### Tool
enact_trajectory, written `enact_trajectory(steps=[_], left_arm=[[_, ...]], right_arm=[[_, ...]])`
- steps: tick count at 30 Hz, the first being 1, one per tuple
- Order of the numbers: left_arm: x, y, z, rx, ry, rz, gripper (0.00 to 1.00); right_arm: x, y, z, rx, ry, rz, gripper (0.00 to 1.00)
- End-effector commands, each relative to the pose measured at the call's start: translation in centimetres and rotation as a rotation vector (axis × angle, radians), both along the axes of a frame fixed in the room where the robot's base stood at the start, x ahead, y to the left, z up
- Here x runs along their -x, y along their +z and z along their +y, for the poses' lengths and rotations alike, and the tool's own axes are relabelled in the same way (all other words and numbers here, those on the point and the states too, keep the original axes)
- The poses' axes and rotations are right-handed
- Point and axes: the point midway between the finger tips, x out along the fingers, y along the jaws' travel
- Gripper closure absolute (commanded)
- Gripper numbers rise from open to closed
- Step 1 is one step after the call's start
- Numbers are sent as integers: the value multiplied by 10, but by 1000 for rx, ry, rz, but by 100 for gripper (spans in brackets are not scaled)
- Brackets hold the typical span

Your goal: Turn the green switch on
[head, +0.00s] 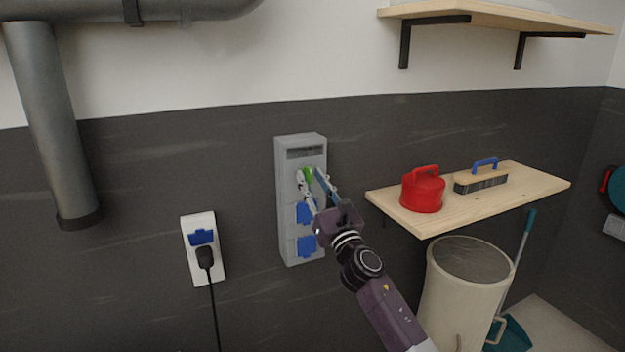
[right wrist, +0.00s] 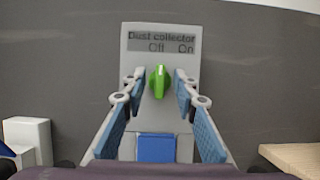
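The green switch (right wrist: 160,82) is a knob on a grey wall box (right wrist: 127,42) labelled "Dust collector", with "Off" and "On" above the knob. In the right wrist view the knob stands about upright, its top between the two labels. My right gripper (right wrist: 158,92) is open, with one finger on each side of the knob and a gap on both sides. In the head view the right gripper (head: 318,175) is in front of the box's upper part, and a bit of the green switch (head: 309,175) shows between the fingers. My left gripper is not in view.
Blue socket covers (head: 306,246) sit lower on the grey box. A white socket (head: 190,240) with a black plug is to the left. A wooden shelf (head: 540,186) at right holds a red kettle-like can (head: 423,192) and a brush (head: 481,180), above a beige bin (head: 452,290).

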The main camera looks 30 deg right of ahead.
Motion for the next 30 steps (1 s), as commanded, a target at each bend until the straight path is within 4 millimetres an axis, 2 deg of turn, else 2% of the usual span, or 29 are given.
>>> enact_trajectory(steps=[5,13,23,30], left_arm=[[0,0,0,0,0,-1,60],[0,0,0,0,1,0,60],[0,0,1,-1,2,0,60],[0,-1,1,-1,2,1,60]], right_arm=[[0,-1,0,0,0,1,73],[0,-1,0,0,-1,1,100],[0,-1,0,-14,-1,0,100],[0,-1,1,-108,0,-6,100]])
